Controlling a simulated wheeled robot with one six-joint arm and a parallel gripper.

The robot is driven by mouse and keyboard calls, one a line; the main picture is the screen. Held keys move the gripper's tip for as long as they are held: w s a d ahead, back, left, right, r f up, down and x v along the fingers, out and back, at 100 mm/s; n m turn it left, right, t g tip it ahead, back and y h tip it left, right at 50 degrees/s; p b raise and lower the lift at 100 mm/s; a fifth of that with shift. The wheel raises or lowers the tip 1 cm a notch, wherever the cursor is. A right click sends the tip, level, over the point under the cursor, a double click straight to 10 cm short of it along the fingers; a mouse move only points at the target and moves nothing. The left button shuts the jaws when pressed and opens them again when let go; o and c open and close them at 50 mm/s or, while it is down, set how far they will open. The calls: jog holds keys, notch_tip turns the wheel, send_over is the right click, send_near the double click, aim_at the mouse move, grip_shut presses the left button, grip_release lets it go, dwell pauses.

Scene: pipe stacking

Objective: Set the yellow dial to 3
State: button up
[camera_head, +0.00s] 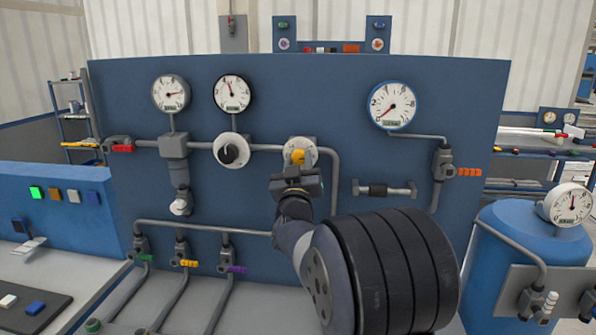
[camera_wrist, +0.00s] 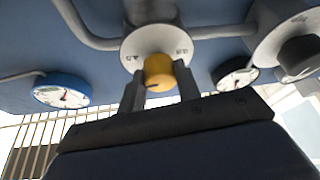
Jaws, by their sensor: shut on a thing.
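The yellow dial (camera_head: 298,156) is a knob on a round pale scale plate (camera_head: 299,144) on the blue panel, right of the black dial. It also shows in the wrist view (camera_wrist: 159,72), at the upper middle, with a dark pointer mark on it. The scale figures are too small to read. My gripper (camera_head: 297,168) is at the dial from the front. In the wrist view its two fingers (camera_wrist: 160,88) stand on either side of the yellow knob and are shut on it. My wrist hides the panel just below the dial.
The black dial (camera_head: 234,151) sits close to the left. Pipes (camera_head: 334,180) run beside and below the yellow dial. Round gauges are above, including a blue-rimmed one (camera_head: 392,106) at right. Green (camera_head: 144,257), yellow (camera_head: 188,263) and purple (camera_head: 236,268) valve handles are lower left.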

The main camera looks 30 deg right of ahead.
jog(key=n+y+b, duration=0.1)
jog(key=n, duration=0.2)
jog(key=n+y+b, duration=0.1)
jog(key=n+b, duration=0.1)
jog(key=shift+s+d+f+n+t+y, duration=0.1)
jog(key=shift+f+n+t+y, duration=0.05)
jog(key=shift+n+t+y, duration=0.2)
jog(key=shift+n+y+b, duration=0.7)
jog(key=shift+n+y, duration=0.05)
jog(key=shift+n, duration=0.8)
jog(key=shift+r, duration=0.2)
jog(key=o, duration=1)
jog(key=shift+c, duration=0.2)
jog(key=b+v, duration=0.3)
jog(key=v, duration=0.7)
jog(key=shift+s, duration=0.4)
